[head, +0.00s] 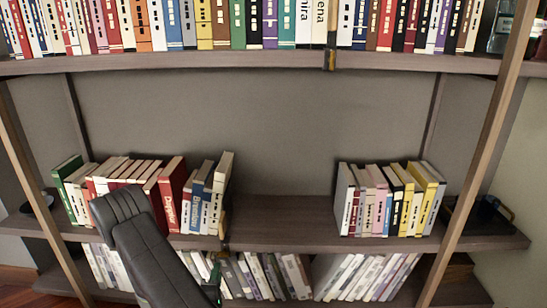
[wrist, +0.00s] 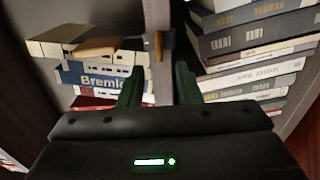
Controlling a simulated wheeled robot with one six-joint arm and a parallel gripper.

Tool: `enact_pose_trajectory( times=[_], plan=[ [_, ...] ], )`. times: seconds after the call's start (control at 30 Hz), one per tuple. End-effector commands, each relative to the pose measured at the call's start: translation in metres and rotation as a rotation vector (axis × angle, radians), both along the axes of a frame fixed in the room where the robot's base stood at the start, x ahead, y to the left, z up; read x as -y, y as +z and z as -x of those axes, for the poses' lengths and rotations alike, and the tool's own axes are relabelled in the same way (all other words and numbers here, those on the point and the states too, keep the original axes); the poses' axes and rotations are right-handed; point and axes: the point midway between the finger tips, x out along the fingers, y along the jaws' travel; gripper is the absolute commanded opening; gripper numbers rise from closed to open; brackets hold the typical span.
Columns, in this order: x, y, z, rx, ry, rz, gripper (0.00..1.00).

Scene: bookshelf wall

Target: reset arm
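My gripper (wrist: 159,80) shows in the wrist view with its two dark green fingers apart and nothing held between them. The edge of the middle shelf board (wrist: 157,15) appears beyond the gap between the fingers; I cannot tell how far away it is. In the head view my dark arm reaches in from the bottom, in front of the lower left books. A small part of my gripper with a green light shows low beside the lower-shelf books, below the middle shelf (head: 280,236); its fingers are not clear there.
A blue book (wrist: 92,76) and other books lie left of the fingers in the wrist view, with grey and white books (wrist: 255,70) on the right. In the head view, the middle shelf is bare between the left books (head: 172,192) and right books (head: 388,200). The top shelf (head: 200,64) carries a long row.

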Motion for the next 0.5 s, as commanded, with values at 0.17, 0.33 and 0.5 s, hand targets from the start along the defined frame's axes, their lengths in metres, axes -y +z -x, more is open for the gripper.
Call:
enact_pose_trajectory(
  times=[0.17,0.33,0.5],
  plan=[
    [0.003,-0.001,-0.036,0.003,-0.005,-0.004,0.31],
    [0.004,-0.001,-0.070,0.005,-0.004,-0.004,0.31],
    [0.003,0.000,-0.071,0.005,0.000,-0.132,0.31]
  ],
)
